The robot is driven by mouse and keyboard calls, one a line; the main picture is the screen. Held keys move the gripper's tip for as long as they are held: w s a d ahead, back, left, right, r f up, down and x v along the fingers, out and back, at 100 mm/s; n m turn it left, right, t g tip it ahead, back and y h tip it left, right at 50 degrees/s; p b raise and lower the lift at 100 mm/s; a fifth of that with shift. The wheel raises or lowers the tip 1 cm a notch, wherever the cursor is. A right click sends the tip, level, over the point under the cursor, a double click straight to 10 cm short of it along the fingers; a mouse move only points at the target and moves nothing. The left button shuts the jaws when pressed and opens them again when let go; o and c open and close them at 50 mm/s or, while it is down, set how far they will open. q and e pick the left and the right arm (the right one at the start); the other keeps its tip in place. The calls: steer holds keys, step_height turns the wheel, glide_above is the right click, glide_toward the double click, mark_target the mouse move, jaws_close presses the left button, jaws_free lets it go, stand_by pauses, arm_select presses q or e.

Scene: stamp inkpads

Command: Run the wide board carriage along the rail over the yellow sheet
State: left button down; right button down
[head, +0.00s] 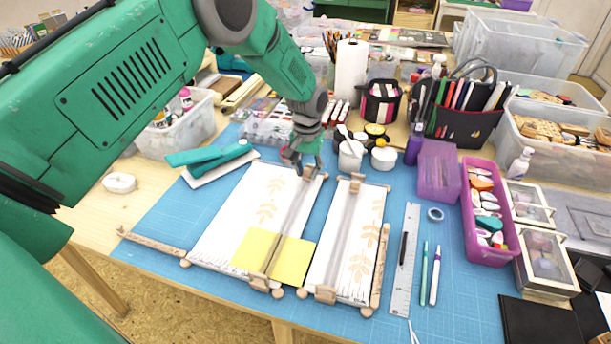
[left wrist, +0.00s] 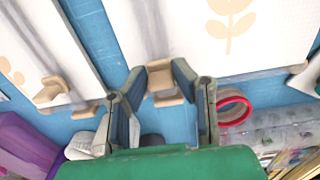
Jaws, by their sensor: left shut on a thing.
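The wide board (head: 228,218) is white with orange leaf prints and lies on the blue mat. A grey rail strip (head: 299,205) runs down its right side. A yellow sheet (head: 290,262) lies across the near end, with the strip crossing it. My left gripper (head: 304,163) is at the board's far end, shut on the small wooden carriage (head: 311,173). In the left wrist view the fingers (left wrist: 160,72) stand on both sides of this wooden block (left wrist: 162,82). The fingers partly hide the carriage. My right gripper is not in view.
A narrower board (head: 364,230) with its own wooden block (head: 356,179) lies to the right. White pots (head: 350,156) stand behind it. A teal stapler-like tool (head: 208,154) lies to the left. A red ring (left wrist: 236,107) is close to the gripper. A ruler (head: 404,265) and pens lie further right.

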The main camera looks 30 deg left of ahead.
arm_select(q)
steer(key=shift+w+a+f, duration=0.1)
steer(key=shift+w+f, duration=0.2)
steer(key=shift+w, duration=0.1)
steer(key=c, duration=1.4)
jaws_free()
steer(key=shift+o, duration=0.4)
steer(key=shift+w, duration=0.2)
steer(key=shift+r, duration=0.15)
step_height(320, 180, up, 12)
steer(key=shift+f, duration=0.2)
steer(key=shift+w, duration=0.1)
